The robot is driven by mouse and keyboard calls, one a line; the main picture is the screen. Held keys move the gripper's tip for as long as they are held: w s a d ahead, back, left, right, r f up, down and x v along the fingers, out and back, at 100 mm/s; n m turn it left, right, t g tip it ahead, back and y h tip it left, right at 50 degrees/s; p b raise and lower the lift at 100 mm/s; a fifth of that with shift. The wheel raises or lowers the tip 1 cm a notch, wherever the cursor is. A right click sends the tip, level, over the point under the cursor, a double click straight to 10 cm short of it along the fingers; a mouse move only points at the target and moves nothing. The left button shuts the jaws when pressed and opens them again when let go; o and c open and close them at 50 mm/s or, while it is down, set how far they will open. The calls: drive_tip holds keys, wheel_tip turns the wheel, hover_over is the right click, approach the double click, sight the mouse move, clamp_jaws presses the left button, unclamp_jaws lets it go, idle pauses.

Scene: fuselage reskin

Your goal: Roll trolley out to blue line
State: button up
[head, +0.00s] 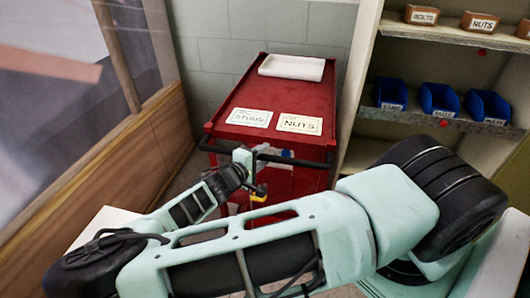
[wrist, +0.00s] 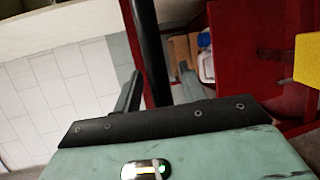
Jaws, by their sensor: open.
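The red trolley (head: 262,92) stands between the wall and the shelf unit, with cards reading STUDS and NUTS on its top. Its black handle (head: 290,161) runs across the near side. My gripper (head: 246,160) is at the left part of this handle. In the wrist view, the fingers of my gripper (wrist: 159,88) are open, and the dark handle bar (wrist: 151,50) passes between them. I cannot tell whether either finger touches it. The red trolley body (wrist: 228,65) is to the right, with items inside. No blue line shows in either view.
A shelf unit (head: 358,85) with blue bins (head: 438,99) and labelled boxes (head: 421,14) stands close to the trolley's right. A wood-panelled partition (head: 130,150) is on the left. A white tray (head: 292,67) lies on the trolley top. My arm hides much of the floor.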

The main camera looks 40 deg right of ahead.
drive_tip(key=shift+x, duration=0.9)
drive_tip(key=shift+c, duration=0.2)
